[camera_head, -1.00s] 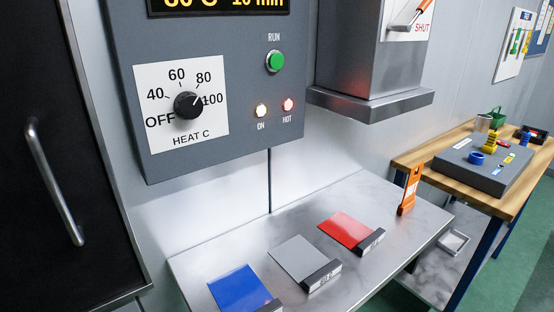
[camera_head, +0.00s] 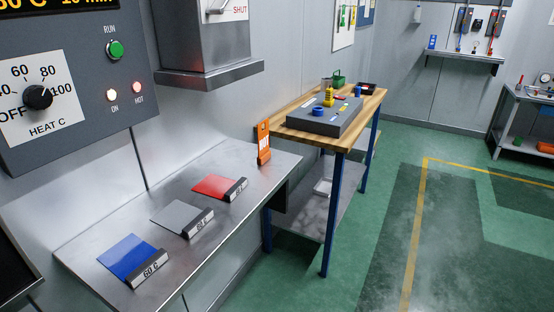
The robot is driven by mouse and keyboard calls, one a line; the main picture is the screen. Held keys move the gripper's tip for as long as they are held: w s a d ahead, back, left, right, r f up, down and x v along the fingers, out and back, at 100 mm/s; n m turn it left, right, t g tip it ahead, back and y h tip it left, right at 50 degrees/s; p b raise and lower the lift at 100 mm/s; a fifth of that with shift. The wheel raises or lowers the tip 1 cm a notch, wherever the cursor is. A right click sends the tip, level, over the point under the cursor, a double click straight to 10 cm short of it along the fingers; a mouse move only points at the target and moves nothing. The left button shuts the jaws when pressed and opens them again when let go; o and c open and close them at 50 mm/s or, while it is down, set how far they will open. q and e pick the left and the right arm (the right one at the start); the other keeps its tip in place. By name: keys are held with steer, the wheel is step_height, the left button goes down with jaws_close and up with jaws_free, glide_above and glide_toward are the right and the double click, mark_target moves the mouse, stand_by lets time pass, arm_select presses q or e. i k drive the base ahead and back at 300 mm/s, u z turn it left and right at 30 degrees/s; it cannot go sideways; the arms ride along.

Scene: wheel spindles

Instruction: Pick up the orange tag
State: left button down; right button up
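The orange tag (camera_head: 263,143) stands upright at the far right end of the steel counter (camera_head: 178,262), near the wall. It has a white label with dark lettering too small to read. Its lower edge meets the counter top. Neither of my grippers shows in the head view, and nothing is seen touching the tag.
Blue (camera_head: 126,255), grey (camera_head: 178,216) and red (camera_head: 214,186) plates with dark label blocks lie on the counter. A wooden bench (camera_head: 362,110) with a grey block (camera_head: 325,118) stands beyond. A control panel (camera_head: 75,75) and steel hood (camera_head: 210,77) overhang the counter. Green floor (camera_head: 375,215) is open at right.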

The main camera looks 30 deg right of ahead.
mark_target(264, 151)
steer(key=z, duration=2.45)
steer(key=i, duration=1.55)
steer(key=u, duration=2.65)
